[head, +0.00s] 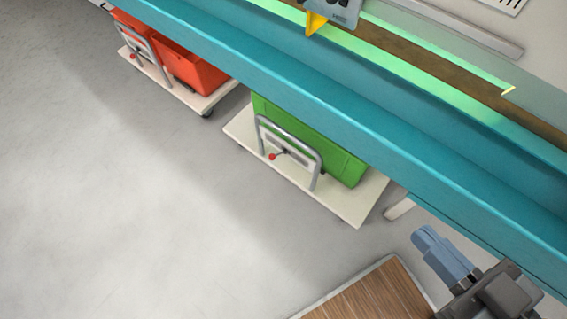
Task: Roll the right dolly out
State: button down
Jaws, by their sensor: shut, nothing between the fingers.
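The right dolly (348,204) is a cream platform on small casters, standing on the floor partly under the teal bench. It carries a green bin (345,168). A grey hoop handle (319,160) with a red knob (272,157) rises at its front side. The bench edge hides the back of the bin and dolly. My gripper (424,238) is at the lower right, its blue fingers shut and empty. In the picture it is to the right of and below the right dolly, clearly apart from the handle.
A left dolly (222,94) with orange-red bins (190,70) stands further along under the teal bench (300,95). A light bench leg (399,208) is just right of the right dolly. A wood-grained surface (365,298) is at the bottom. The grey floor (120,200) at left is clear.

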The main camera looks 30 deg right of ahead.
jog(key=c, duration=1.8)
grip_release()
jog(key=o, duration=0.8)
jog(key=w+f+n+g+b, duration=0.1)
jog(key=w+f+b, duration=0.1)
jog(key=f, duration=0.6)
jog(key=w+f+n+g+b, duration=0.1)
jog(key=w+f+b, duration=0.1)
jog(key=f, duration=0.6)
jog(key=w+a+f+n+g+b, duration=0.1)
jog(key=f+b, duration=0.3)
jog(key=f, duration=0.5)
jog(key=shift+w+f+n, duration=0.1)
jog(key=shift+w+n, duration=0.3)
jog(key=shift+w, duration=0.5)
jog(key=g+h+b, duration=0.6)
jog(key=h+b, duration=0.9)
jog(key=b, duration=0.7)
send_near(287, 134)
jog(key=w+d+f, duration=0.1)
jog(key=d, duration=0.2)
jog(key=shift+n, duration=0.3)
jog(key=shift+f+b+x, duration=0.2)
jog(key=shift+b+x, duration=0.7)
jog(key=shift+x, duration=2.8)
